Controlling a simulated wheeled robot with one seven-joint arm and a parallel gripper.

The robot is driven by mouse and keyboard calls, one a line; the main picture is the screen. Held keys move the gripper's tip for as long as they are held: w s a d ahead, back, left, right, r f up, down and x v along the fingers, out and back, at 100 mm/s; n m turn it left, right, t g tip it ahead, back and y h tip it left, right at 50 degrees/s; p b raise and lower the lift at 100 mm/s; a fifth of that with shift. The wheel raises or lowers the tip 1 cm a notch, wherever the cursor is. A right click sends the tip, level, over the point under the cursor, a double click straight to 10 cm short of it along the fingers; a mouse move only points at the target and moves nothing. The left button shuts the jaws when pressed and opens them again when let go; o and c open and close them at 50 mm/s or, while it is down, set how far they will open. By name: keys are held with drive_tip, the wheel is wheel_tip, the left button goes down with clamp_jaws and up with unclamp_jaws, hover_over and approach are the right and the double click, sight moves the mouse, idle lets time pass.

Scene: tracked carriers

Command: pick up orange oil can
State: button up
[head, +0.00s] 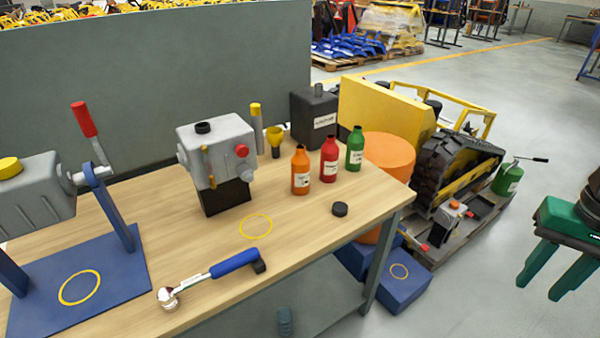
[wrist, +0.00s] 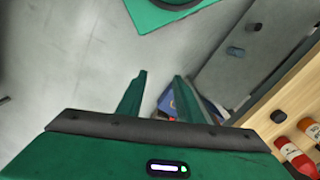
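The orange oil can (head: 301,172) is a small bottle with a white label and narrow neck. It stands upright on the wooden workbench (head: 330,225), left of a red bottle (head: 329,160) and a green bottle (head: 355,149). My gripper (head: 539,291) has green fingers and is at the right edge of the head view, over the floor and well apart from the bench. Its fingers are spread and empty, also in the wrist view (wrist: 160,76). There, part of an orange bottle (wrist: 308,126) shows at the right edge.
A black cap (head: 340,209) lies in front of the bottles. A blue-handled wrench (head: 233,264), a grey pump unit (head: 215,146) and a black canister (head: 314,118) are on the bench. An orange drum (head: 392,155) and a tracked carrier (head: 452,165) stand behind. Open floor lies right.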

drive_tip(key=o, duration=0.5)
drive_tip(key=shift+s+r, duration=0.15)
drive_tip(key=shift+s, duration=0.1)
drive_tip(key=shift+o, duration=1)
drive_tip(key=shift+w+d+h, duration=0.1)
drive_tip(key=shift+w+h, duration=0.2)
drive_tip(key=shift+w, duration=0.05)
drive_tip(key=w+a+f+n+t+h, duration=0.1)
drive_tip(key=w+a+f+n+t, duration=0.15)
drive_tip(key=w, duration=0.65)
drive_tip(key=w+a+f+n+t, duration=0.1)
drive_tip(key=w+a+n+t, duration=0.15)
drive_tip(key=w, duration=0.55)
drive_tip(key=w+a+f+n+t+h, duration=0.1)
drive_tip(key=w+a+t, duration=0.15)
drive_tip(key=w, duration=0.65)
drive_tip(key=n+t+y, duration=0.5)
drive_tip(key=y, duration=0.3)
approach(300, 170)
wheel_tip(300, 170, down, 2)
drive_tip(key=w+d, duration=0.1)
drive_tip(key=w, duration=0.2)
drive_tip(key=x, duration=0.4)
drive_tip(key=shift+a, duration=0.15)
drive_tip(key=shift+a+x, duration=0.15)
drive_tip(key=shift+x, duration=1.4)
drive_tip(key=shift+a+x, duration=0.1)
drive_tip(key=shift+x, duration=1.45)
